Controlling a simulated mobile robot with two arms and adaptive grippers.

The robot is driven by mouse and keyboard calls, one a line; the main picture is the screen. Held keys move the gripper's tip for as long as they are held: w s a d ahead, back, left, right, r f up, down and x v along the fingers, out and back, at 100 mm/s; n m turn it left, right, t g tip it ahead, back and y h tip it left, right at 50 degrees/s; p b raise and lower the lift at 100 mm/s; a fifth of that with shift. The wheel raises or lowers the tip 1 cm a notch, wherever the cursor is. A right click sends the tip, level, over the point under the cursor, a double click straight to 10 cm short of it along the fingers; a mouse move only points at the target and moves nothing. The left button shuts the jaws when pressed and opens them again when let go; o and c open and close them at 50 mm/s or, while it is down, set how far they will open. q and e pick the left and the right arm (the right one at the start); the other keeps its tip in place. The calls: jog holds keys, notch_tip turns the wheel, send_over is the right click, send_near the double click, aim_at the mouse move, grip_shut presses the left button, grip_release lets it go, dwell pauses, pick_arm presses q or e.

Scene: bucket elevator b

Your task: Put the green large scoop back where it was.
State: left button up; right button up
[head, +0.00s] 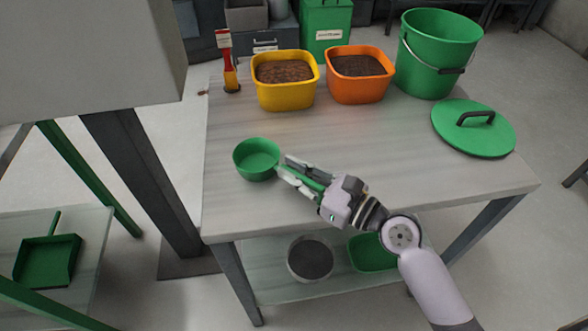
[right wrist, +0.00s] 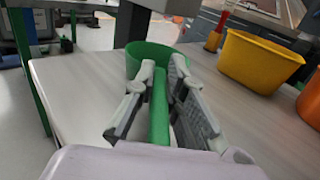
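The green large scoop (head: 257,160) is at the left front part of the table, its round cup upright and open upward. I cannot tell whether its base touches the tabletop. Its handle points right toward my right gripper (head: 284,169). In the right wrist view the gripper's fingers (right wrist: 165,68) close in on both sides of the green handle (right wrist: 159,110), with the cup (right wrist: 150,52) just beyond the fingertips. The cup looks empty in the head view. My left gripper is not in view.
A yellow tub (head: 285,94) and an orange tub (head: 358,88), both with brown contents, stand at the back of the table (head: 370,150). A red-handled brush (head: 228,65) is back left. A green bucket (head: 432,60) and a green lid (head: 474,138) are at the right. The table middle is clear.

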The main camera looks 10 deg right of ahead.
aim_at(325, 190)
jog(key=o, duration=0.5)
jog(key=shift+s+d, duration=0.1)
jog(key=v, duration=0.7)
jog(key=shift+s+d, duration=0.3)
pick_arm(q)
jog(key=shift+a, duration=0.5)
